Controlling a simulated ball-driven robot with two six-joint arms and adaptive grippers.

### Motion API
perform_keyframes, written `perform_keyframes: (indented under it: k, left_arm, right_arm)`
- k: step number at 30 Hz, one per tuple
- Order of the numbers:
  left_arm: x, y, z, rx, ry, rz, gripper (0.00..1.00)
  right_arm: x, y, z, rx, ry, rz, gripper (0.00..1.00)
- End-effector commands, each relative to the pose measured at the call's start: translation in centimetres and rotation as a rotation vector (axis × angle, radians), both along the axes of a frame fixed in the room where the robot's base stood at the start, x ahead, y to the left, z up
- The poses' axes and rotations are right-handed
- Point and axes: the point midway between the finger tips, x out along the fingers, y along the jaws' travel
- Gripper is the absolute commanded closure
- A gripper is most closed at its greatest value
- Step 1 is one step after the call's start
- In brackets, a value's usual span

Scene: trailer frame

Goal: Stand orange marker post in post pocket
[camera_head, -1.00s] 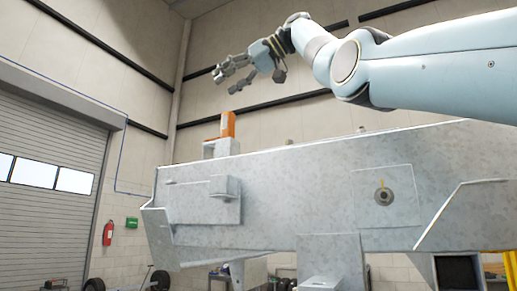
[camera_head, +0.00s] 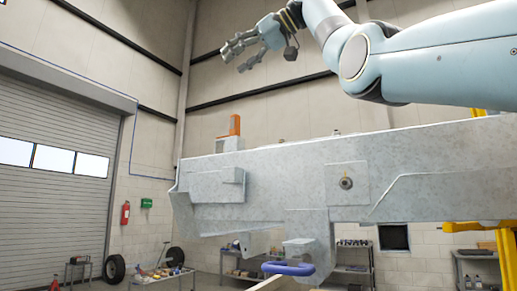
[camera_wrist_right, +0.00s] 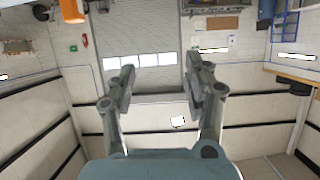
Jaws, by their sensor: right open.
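The orange marker post (camera_head: 235,125) stands about upright at the left end of the trailer frame, with a pale block, which may be the post pocket (camera_head: 229,144), at its foot. I cannot tell how deep the post sits in it. An orange piece, likely the post, is cut off at the top of the right wrist view (camera_wrist_right: 72,10). My right gripper (camera_head: 236,56) is open and empty, above the post and apart from it. The right wrist view shows its two fingers (camera_wrist_right: 160,82) spread with nothing between them. My left gripper is not in view.
The grey trailer frame (camera_head: 290,180) spans the middle and right. A blue ring-like part (camera_head: 288,268) shows below it. A roller door (camera_head: 50,190), a red extinguisher (camera_head: 125,213) and carts with tools stand behind. Air around the right gripper is free.

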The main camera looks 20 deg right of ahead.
Motion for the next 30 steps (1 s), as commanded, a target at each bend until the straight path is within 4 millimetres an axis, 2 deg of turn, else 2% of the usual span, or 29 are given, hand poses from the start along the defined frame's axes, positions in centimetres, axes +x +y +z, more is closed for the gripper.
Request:
perform_keyframes:
  k: [11, 30]
  left_arm:
    - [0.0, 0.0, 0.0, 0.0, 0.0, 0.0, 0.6]
    - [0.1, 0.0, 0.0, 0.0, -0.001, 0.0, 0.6]
  right_arm:
    - [-1.9, -0.2, -5.3, -0.005, -0.003, -0.015, 0.49]
    - [-7.0, -0.6, -18.4, -0.014, -0.013, -0.052, 0.49]
